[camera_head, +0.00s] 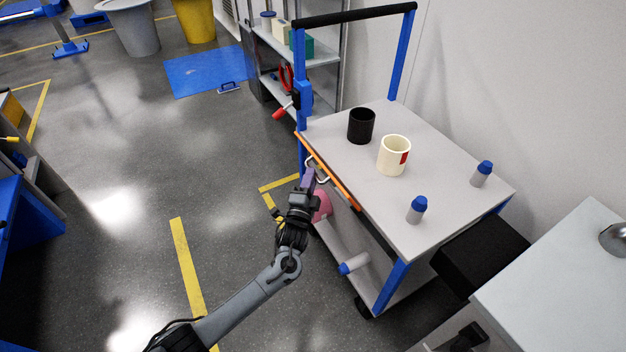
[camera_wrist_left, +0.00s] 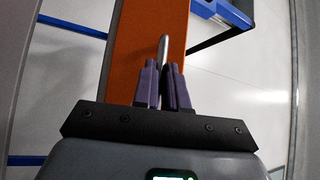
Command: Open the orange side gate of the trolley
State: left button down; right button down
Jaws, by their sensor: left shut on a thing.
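The trolley (camera_head: 335,150) has a grey top and a blue frame. Its orange side gate (camera_head: 345,192) runs along the left side just under the top's edge, seen nearly edge-on. A metal handle (camera_head: 318,163) sticks out from the gate. My left gripper (camera_head: 309,176) is at the handle; in the left wrist view its purple fingers (camera_wrist_left: 165,85) are shut on the handle's bar (camera_wrist_left: 163,48), in front of the orange gate (camera_wrist_left: 122,60). My right gripper is not in view.
A black mug (camera_head: 361,125), a cream mug (camera_head: 393,155) and two blue-capped bottles (camera_head: 417,210) (camera_head: 481,174) stand on the trolley top. Another bottle (camera_head: 354,264) and a pink thing (camera_head: 322,205) are lower down. A shelf (camera_head: 320,50) stands behind.

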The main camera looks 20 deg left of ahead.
pick_arm(q)
jog(key=shift+s+f+n+t+b, duration=0.15)
jog(key=shift+f+n+t+b, duration=0.15)
jog(key=shift+f+n+b, duration=0.3)
jog(key=c, duration=1.4)
grip_release()
jog(key=shift+o, duration=1.2)
jog(key=shift+r, duration=0.1)
